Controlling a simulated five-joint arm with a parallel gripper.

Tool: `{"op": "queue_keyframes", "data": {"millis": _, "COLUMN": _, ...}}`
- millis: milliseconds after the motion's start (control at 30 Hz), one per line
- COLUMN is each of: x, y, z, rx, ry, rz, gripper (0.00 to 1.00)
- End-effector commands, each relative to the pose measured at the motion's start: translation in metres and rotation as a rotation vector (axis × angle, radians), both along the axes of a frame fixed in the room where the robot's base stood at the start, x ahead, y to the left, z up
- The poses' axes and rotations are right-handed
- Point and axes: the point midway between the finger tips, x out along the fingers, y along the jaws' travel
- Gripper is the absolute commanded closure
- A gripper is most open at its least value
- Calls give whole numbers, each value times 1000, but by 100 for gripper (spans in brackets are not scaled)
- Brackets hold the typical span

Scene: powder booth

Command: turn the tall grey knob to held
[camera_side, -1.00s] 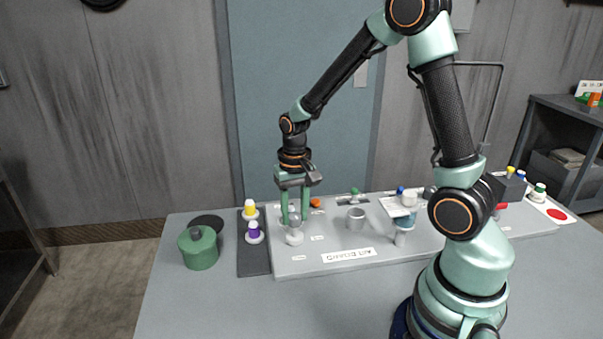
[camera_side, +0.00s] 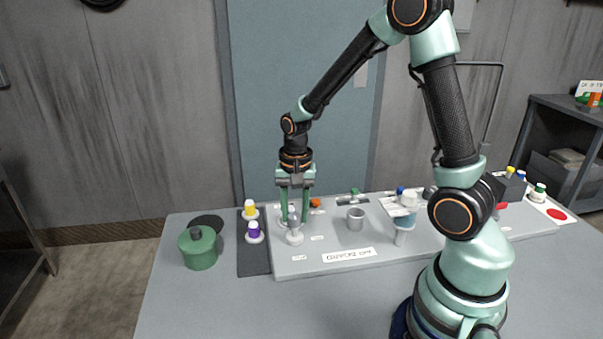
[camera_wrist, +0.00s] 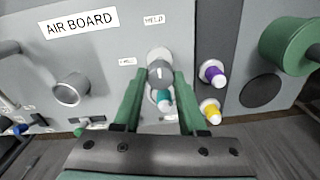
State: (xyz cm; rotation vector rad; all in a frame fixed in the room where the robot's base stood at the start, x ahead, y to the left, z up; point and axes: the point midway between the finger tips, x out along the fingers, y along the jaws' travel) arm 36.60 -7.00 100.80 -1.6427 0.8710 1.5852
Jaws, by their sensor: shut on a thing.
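The tall grey knob (camera_wrist: 159,72) stands on a round pale base on the board, with a light mark on its top. In the side view the knob (camera_side: 294,237) is at the board's left end. My gripper (camera_wrist: 159,80) points down with one finger on each side of the knob and is shut on it. In the side view my gripper (camera_side: 294,219) reaches down to the knob from above. A label reading HELD (camera_wrist: 154,20) lies beyond the knob in the wrist view. A smaller label (camera_wrist: 127,62) lies left of it, too small to read surely.
A teal-topped piece (camera_wrist: 164,98) sits close to the knob, between my fingers. Purple (camera_side: 254,232) and yellow (camera_side: 250,210) capped pieces stand on a dark strip left of the board. A green lidded pot (camera_side: 198,248) stands further left.

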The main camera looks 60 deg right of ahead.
Motion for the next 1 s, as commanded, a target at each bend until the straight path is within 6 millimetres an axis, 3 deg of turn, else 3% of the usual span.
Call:
{"op": "queue_keyframes", "data": {"millis": 200, "x": 0, "y": -2, "z": 1, "rx": 0, "ry": -1, "rz": -7, "gripper": 100}}
{"op": "queue_keyframes", "data": {"millis": 233, "x": 0, "y": -2, "z": 1, "rx": -1, "ry": -1, "rz": -7, "gripper": 51}}
{"op": "queue_keyframes", "data": {"millis": 300, "x": 0, "y": -2, "z": 1, "rx": 0, "ry": 0, "rz": -6, "gripper": 29}}
{"op": "queue_keyframes", "data": {"millis": 700, "x": 0, "y": 0, "z": 5, "rx": 0, "ry": 0, "rz": 0, "gripper": 29}}
{"op": "queue_keyframes", "data": {"millis": 867, "x": 0, "y": 0, "z": 27, "rx": -1, "ry": -4, "rz": 0, "gripper": 29}}
{"op": "queue_keyframes", "data": {"millis": 1000, "x": -1, "y": 0, "z": 57, "rx": -1, "ry": -6, "rz": -1, "gripper": 29}}
